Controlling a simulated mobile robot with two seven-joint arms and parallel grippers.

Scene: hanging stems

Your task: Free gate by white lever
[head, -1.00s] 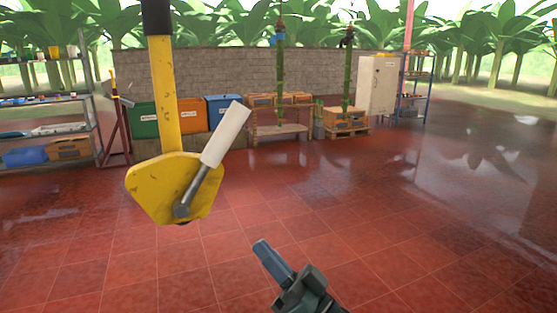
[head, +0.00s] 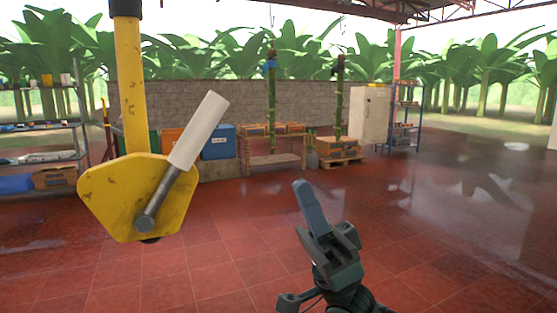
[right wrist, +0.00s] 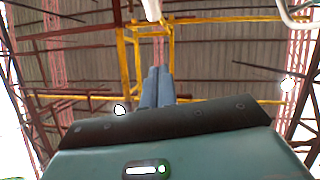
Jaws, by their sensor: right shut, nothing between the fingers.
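The white lever (head: 199,130) stands on a grey metal pivot arm fixed to a yellow gate plate (head: 110,190). The lever is tilted up and to the right. The plate hangs at the lower end of a yellow post (head: 130,85) at the left of the head view. My right gripper (head: 308,198) is shut and empty, below and to the right of the lever and apart from it. Its closed fingers (right wrist: 157,85) point up in the right wrist view, where a white rounded end (right wrist: 152,10), possibly the lever, shows at the top. My left gripper is not in view.
Behind are a blue bin (head: 218,142), a wooden table (head: 272,160), a pallet with crates (head: 338,150), hanging green stems (head: 271,95) and a white cabinet (head: 371,115). A shelf (head: 40,155) stands at far left. The red tiled floor (head: 235,240) is open.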

